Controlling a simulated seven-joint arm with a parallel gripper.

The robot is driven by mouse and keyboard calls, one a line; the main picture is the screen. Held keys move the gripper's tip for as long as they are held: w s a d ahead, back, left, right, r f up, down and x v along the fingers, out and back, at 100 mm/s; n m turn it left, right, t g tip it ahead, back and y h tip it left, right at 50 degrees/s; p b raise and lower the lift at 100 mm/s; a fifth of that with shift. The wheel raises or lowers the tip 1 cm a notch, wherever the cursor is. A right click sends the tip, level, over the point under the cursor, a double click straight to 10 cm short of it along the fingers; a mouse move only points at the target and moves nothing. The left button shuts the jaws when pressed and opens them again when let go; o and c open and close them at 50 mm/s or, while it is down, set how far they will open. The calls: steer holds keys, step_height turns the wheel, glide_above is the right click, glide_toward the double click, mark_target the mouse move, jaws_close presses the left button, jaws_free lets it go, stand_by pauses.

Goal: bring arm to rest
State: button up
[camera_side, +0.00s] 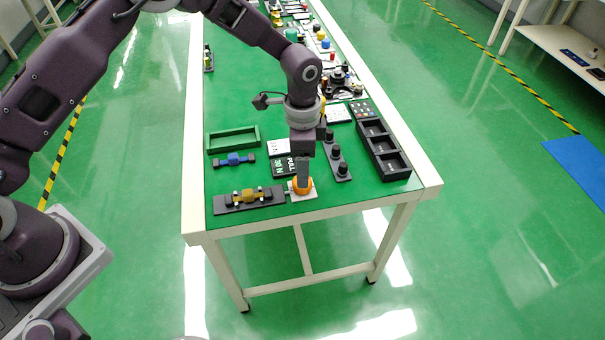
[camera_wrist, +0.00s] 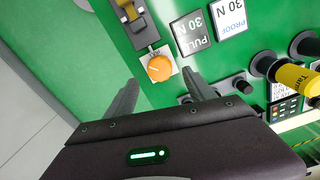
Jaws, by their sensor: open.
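My arm reaches in from the left in the side view, and my gripper (camera_side: 302,180) points down over the front end of the green-topped table (camera_side: 225,168). It is right by an orange round knob (camera_side: 301,187) on a white plate. In the wrist view my gripper (camera_wrist: 162,95) has its two fingers spread apart with nothing between them. The orange knob (camera_wrist: 159,68) shows just past the fingertips, between their lines. I cannot tell whether a finger touches it.
A black holder with a yellow piece (camera_side: 249,197) lies left of the knob. A blue piece (camera_side: 234,160), a green tray (camera_side: 232,139), a dark strip with black knobs (camera_side: 336,158) and a black compartment tray (camera_side: 382,149) stand close by. More items line the table's far part.

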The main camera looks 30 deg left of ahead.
steer(key=shift+r, duration=1.1)
steer(key=shift+r, duration=0.2)
steer(key=s+a+r+n+t, duration=0.15)
steer(key=s+a+r, duration=0.25)
steer(key=r, duration=0.6)
steer(key=s+a+r+n+t, duration=0.1)
steer(key=s+a+r+n, duration=0.25)
steer(key=r, duration=0.65)
steer(key=s+a+r+n+t, duration=0.1)
steer(key=s+a+n, duration=0.1)
steer(key=s, duration=0.5)
steer(key=s+a+r+n+t, duration=0.1)
steer(key=s+a+r+n, duration=0.1)
steer(key=s, duration=0.6)
steer(key=s+a+r+n+t, duration=0.1)
steer(key=s+a+r+n, duration=0.1)
steer(key=s, duration=0.5)
steer(key=shift+s+r, duration=0.15)
steer(key=shift+r, duration=0.1)
